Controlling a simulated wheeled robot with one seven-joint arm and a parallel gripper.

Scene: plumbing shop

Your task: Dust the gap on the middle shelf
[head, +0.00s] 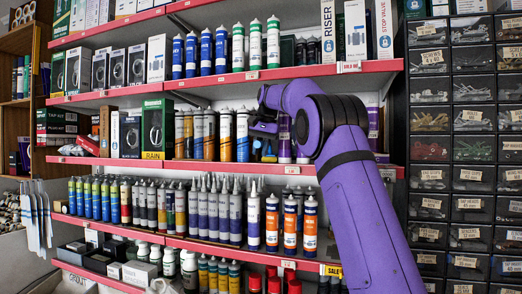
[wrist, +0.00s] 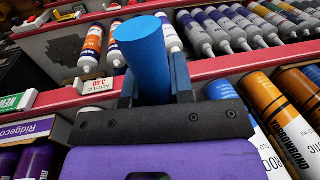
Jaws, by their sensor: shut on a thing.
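A small blue part (head: 268,156) shows below the gripper in the head view. The duster's working end cannot be made out. My arm and gripper hide much of the gap, so dust there cannot be seen.
Cartridges stand close on both sides of the gripper; the purple ones (wrist: 35,160) and orange ones (wrist: 296,108) show in the wrist view. Nozzled tubes (head: 225,210) fill the shelf below. A red shelf edge with a price tag (wrist: 97,85) is near the fingers. Drawers (head: 430,150) stand right.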

